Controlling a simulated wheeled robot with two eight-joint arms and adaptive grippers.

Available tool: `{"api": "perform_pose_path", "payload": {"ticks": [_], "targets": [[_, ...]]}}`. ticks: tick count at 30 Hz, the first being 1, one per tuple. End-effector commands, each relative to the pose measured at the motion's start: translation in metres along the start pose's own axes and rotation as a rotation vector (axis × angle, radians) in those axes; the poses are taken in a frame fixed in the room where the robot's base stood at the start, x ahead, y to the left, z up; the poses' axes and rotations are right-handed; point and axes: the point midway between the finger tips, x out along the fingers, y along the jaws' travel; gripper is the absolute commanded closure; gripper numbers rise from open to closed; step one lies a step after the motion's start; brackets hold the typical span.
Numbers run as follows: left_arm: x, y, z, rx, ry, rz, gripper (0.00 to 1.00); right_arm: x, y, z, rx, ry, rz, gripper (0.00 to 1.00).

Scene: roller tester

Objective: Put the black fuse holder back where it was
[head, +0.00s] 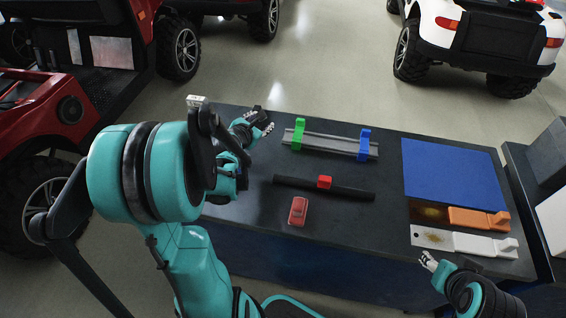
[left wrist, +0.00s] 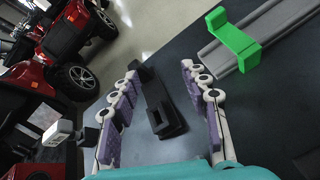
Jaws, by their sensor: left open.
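The black fuse holder (left wrist: 160,107) lies on the dark table top in the left wrist view, between the spread fingers of my left gripper (left wrist: 163,88). No finger clearly touches it. In the head view, the dark piece (head: 257,116) shows beside my left gripper (head: 255,127), near the table's far left edge, partly hidden by the fingers. A grey rail (head: 328,142) lies to the right, with a green holder (head: 299,133) and a blue holder (head: 364,144) across it. My right gripper (head: 436,262) is at the table's front right edge, apart from these things; its opening is unclear.
A black bar (head: 345,189) with a red clip (head: 324,182) and a loose red piece (head: 298,211) lie in front of the rail. A blue mat (head: 452,174), an orange-handled tool (head: 465,218) and a white-handled tool (head: 470,243) are at right. Vehicles stand beyond the table.

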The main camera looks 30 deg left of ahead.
Motion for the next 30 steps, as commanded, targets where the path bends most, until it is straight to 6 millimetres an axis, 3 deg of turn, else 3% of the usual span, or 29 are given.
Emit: {"api": "perform_pose_path", "payload": {"ticks": [3,7,12,15,18,21,30], "targets": [[-0.034,-0.063,0.03,0.511,0.021,-0.13,0.54,0.0,0.0,0.0,0.0,0.0,0.0,0.51],[-0.082,-0.123,0.043,1.132,-0.004,-0.275,0.54,0.0,0.0,0.0,0.0,0.0,0.0,0.51],[-0.151,-0.182,0.032,1.913,-0.12,-0.452,0.54,0.0,0.0,0.0,0.0,0.0,0.0,0.51],[-0.184,-0.201,0.019,2.291,-0.211,-0.53,0.54,0.0,0.0,0.0,0.0,0.0,0.0,0.51],[-0.207,-0.211,0.007,2.564,-0.292,-0.584,0.54,0.0,0.0,0.0,0.0,0.0,0.0,0.51],[-0.22,-0.216,-0.001,2.724,-0.346,-0.614,0.54,0.0,0.0,0.0,0.0,0.0,0.0,0.51],[-0.224,-0.216,-0.005,2.8,-0.372,-0.628,0.54,0.0,0.0,0.0,0.0,0.0,0.0,0.51]]}}
